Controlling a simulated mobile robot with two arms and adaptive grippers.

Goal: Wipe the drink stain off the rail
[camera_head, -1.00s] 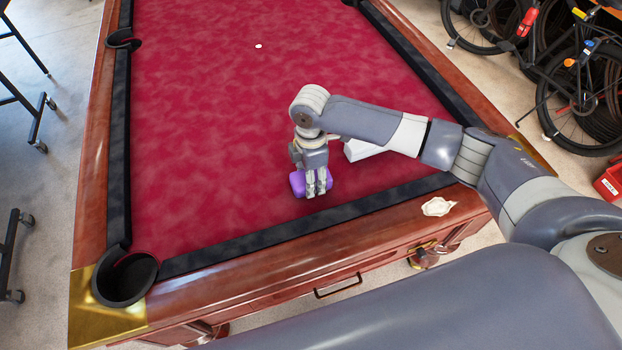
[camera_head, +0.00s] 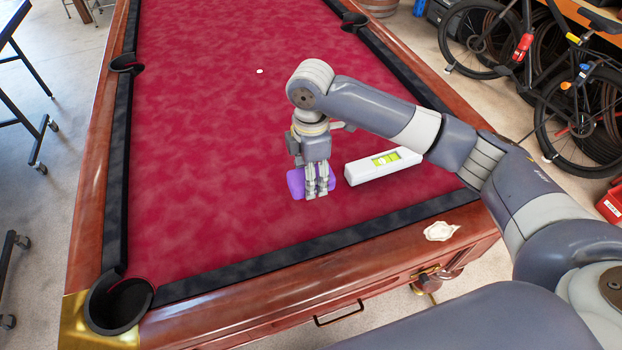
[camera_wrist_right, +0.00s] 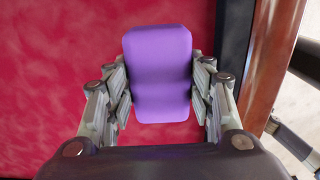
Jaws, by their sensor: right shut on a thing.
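A purple sponge-like block (camera_head: 296,182) is on or just above the red cloth of the pool table, near its front cushion. My right gripper (camera_head: 317,190) points down and is shut on it. In the right wrist view the purple block (camera_wrist_right: 158,75) sits between the two fingers of my right gripper (camera_wrist_right: 160,100). A pale, whitish stain (camera_head: 441,231) lies on the wooden front rail (camera_head: 380,252), to the right of and nearer than the gripper. My left gripper is not in view.
A white spirit level (camera_head: 365,171) with a green vial lies on the cloth just right of the gripper. A small white ball or spot (camera_head: 260,71) is farther back. A black corner pocket (camera_head: 118,303) is at front left. Bicycles (camera_head: 480,40) stand beyond the table at right.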

